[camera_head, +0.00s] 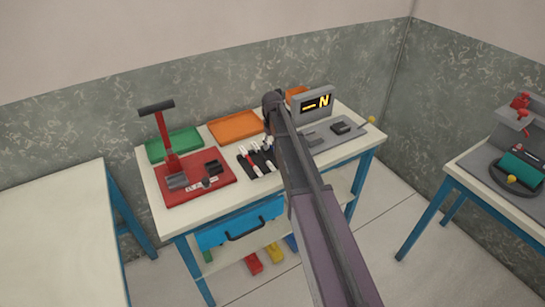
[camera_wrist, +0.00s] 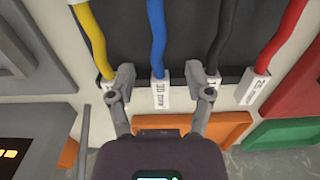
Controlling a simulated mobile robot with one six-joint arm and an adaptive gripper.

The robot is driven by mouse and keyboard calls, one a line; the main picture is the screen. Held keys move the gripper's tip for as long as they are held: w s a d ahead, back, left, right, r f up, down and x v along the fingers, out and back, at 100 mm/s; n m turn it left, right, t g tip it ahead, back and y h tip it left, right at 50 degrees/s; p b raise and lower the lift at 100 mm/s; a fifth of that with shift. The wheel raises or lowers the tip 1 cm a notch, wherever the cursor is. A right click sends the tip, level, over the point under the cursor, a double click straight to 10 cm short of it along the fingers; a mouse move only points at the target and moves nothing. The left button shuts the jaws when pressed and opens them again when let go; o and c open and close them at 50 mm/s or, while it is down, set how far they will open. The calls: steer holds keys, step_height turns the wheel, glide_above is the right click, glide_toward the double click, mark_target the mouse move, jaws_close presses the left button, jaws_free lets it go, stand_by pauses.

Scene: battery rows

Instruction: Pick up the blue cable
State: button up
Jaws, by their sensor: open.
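In the wrist view the blue cable (camera_wrist: 157,35) runs down the middle of a black holder (camera_wrist: 130,30) and ends in a white printed tag (camera_wrist: 160,92). My gripper (camera_wrist: 160,78) is open, with one finger on each side of the blue cable and gaps to both. The left finger is close to the yellow cable's end, and the right finger partly covers the black cable's tag. In the head view the black holder (camera_head: 245,160) with white-ended cables sits on the table, partly behind my arm; my gripper is not clearly visible there.
Neighbouring yellow (camera_wrist: 92,38), black (camera_wrist: 219,35) and red (camera_wrist: 286,38) cables lie close by. An orange tray (camera_head: 235,126), green tray (camera_head: 172,144), red base with a lever press (camera_head: 215,183) and a lit display unit (camera_head: 314,103) share the table (camera_head: 200,217).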

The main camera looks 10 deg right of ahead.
steer(key=shift+f+b, duration=0.45)
steer(key=shift+f, duration=0.25)
jaws_close()
